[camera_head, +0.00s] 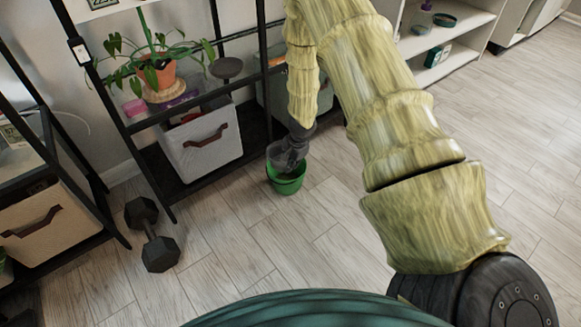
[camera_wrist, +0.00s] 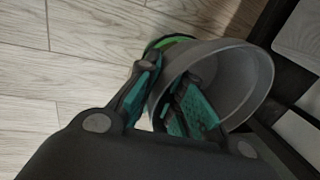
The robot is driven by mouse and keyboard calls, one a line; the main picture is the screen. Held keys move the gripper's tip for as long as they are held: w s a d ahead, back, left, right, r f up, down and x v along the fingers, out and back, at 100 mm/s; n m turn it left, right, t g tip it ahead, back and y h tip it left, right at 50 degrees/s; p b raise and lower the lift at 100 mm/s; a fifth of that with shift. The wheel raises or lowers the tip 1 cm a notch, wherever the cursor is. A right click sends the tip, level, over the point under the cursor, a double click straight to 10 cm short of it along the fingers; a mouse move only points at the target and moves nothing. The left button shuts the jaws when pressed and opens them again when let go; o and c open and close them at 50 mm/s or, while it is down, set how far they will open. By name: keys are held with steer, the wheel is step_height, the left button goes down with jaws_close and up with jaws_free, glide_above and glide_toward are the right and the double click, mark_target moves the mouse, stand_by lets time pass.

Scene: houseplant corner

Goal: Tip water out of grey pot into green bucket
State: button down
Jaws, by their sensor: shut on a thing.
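The green bucket (camera_head: 287,184) stands on the wood floor in front of the shelf. Only a green arc of it (camera_wrist: 168,41) shows in the wrist view, beyond the pot. The grey pot (camera_wrist: 251,85) is in my gripper (camera_wrist: 170,95), which is shut on its wall, one finger inside and one outside. In the head view the grey pot (camera_head: 273,155) is at the bucket's mouth, partly hidden by my gripper (camera_head: 290,160). I cannot tell how far the pot is tilted. No water can be made out.
A black-framed shelf stands behind, with a light fabric bin (camera_head: 203,145) and a potted plant (camera_head: 158,73). A black dumbbell (camera_head: 152,235) lies on the floor at left. The floor in front of the bucket is clear.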

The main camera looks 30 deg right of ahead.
steer(key=shift+s+f+t+b, duration=0.1)
steer(key=shift+f+t+b, duration=0.2)
steer(key=shift+b, duration=2.3)
steer(key=shift+r+p, duration=1.45)
steer(key=shift+r, duration=0.2)
